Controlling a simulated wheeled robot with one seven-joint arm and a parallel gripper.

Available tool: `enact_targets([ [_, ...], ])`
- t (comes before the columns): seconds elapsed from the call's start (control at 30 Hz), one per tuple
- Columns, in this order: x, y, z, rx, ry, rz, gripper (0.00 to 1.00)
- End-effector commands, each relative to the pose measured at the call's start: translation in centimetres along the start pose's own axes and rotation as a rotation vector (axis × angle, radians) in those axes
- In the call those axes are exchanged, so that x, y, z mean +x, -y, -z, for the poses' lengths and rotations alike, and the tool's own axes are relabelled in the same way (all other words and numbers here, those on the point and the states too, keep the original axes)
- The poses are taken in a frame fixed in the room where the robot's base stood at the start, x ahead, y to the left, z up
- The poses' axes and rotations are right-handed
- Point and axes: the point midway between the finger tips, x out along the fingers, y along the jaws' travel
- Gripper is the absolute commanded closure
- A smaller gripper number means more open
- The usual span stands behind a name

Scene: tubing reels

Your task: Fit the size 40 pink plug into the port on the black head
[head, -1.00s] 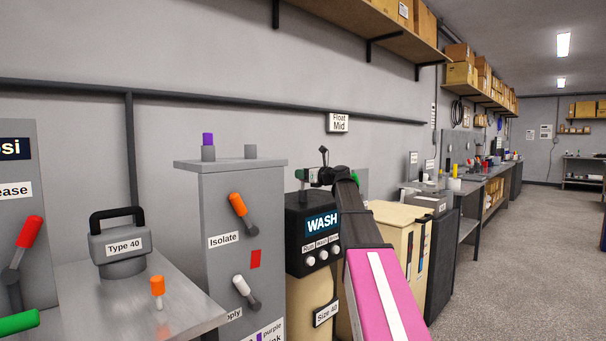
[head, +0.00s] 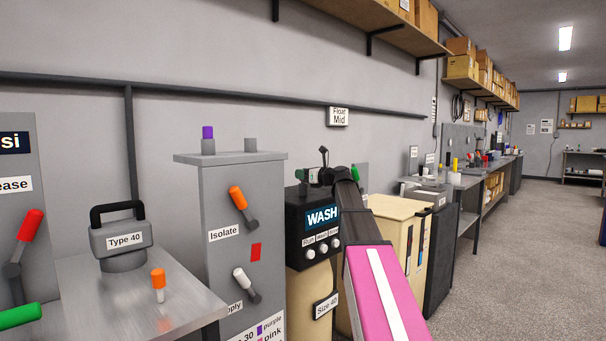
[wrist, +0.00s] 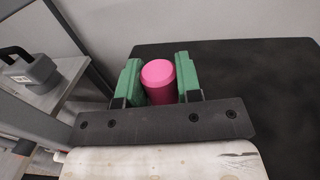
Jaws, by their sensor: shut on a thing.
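The black head (head: 300,220) with the "WASH" display stands right of the grey cabinet, on a cream body with a "Size 40" tag (head: 326,305). My gripper (head: 332,176) is over the top of the black head in the head view. In the wrist view my gripper (wrist: 160,82) has its two green fingers on either side of the pink plug (wrist: 160,84), shut on it. The plug's round end shows upright between the fingers; its lower end is hidden. A broad black surface (wrist: 240,95) lies beyond and to the right of the fingers. I cannot see the port.
The grey cabinet (head: 231,205) has an orange "Isolate" lever (head: 238,198), a white lever and a purple plug (head: 208,132) on top. A "Type 40" weight (head: 122,238) and an orange plug (head: 158,279) are on the metal bench at left. Cream cabinets (head: 395,220) stand right.

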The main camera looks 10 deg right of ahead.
Motion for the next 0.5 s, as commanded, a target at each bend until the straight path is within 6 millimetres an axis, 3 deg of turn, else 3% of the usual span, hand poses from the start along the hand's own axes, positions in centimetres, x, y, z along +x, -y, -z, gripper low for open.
enact_targets([
  [0.5, 0.0, 0.0, 1.4, 0.0, -0.001, 0.0, 0.91],
])
